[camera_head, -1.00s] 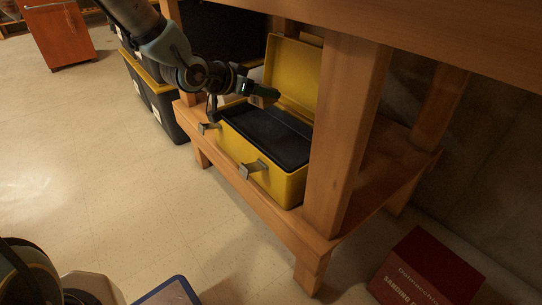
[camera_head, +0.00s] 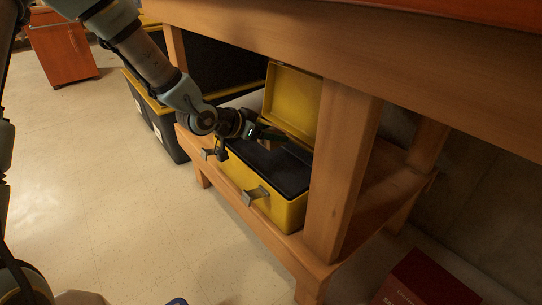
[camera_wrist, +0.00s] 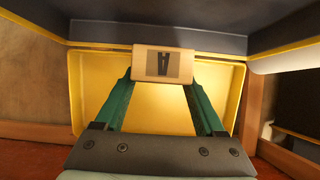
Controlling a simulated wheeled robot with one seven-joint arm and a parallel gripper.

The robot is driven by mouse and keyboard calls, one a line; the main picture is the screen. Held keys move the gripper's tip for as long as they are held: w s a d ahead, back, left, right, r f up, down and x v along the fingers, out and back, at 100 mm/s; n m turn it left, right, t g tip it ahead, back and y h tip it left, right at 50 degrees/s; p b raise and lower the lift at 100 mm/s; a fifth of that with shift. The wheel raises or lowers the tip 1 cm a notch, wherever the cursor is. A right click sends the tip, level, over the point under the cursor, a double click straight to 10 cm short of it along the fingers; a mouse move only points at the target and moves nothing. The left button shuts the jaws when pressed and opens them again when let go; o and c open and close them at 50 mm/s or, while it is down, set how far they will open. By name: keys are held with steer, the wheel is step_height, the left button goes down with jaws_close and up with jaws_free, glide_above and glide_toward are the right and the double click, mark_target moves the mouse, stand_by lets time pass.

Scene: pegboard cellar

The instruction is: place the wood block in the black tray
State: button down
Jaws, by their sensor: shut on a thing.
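The wood block (camera_wrist: 150,64) is pale wood with a dark mark on its face. My gripper (camera_wrist: 163,80) is shut on it, with a green finger on each side. In the head view my gripper (camera_head: 272,136) is low over the open yellow toolbox, and the block is mostly hidden. The black tray (camera_head: 284,174) fills the top of the toolbox (camera_head: 286,213). The tray's dark wall also shows in the wrist view (camera_wrist: 220,45), beyond the block. I cannot tell whether the block touches the tray.
The toolbox's yellow lid (camera_head: 292,100) stands open behind my gripper. The box is on the lower shelf of a wooden bench, with a thick leg (camera_head: 340,170) at its right and the bench top above. Black bins (camera_head: 168,126) stand left; a red box (camera_head: 430,280) lies front right.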

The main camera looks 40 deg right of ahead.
mark_target(271, 163)
step_height(271, 163, down, 7)
steer(key=shift+r+b, duration=0.2)
steer(key=shift+b, duration=0.75)
steer(key=shift+f, duration=0.15)
jaws_free()
